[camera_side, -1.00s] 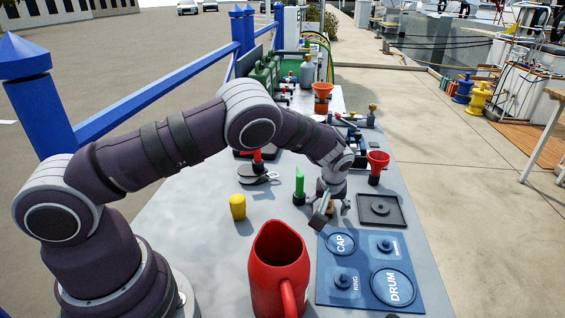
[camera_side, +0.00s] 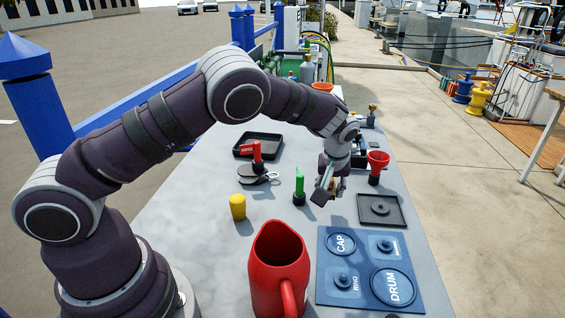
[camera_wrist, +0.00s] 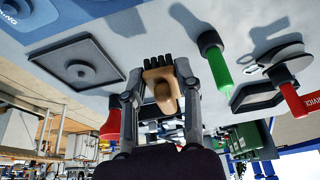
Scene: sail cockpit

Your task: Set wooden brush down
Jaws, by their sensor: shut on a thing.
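The wooden brush (camera_wrist: 164,94) has a tan wooden body and dark bristles. In the wrist view it sits between the two fingers of my gripper (camera_wrist: 156,84), which is shut on it. In the side view my gripper (camera_side: 332,184) hangs above the grey table (camera_side: 205,240), right of the green-topped upright tool (camera_side: 299,186) and left of the square black tray (camera_side: 381,210). The brush shows there only as a small brown patch, mostly hidden by the fingers. The bristle end points away from the palm.
A red jug (camera_side: 279,268) and a blue labelled mat (camera_side: 367,268) are at the front. A yellow cylinder (camera_side: 238,207) stands left, a red funnel (camera_side: 377,165) right. Another black tray (camera_side: 257,146) lies farther back. Bare table shows between the green tool and the blue mat.

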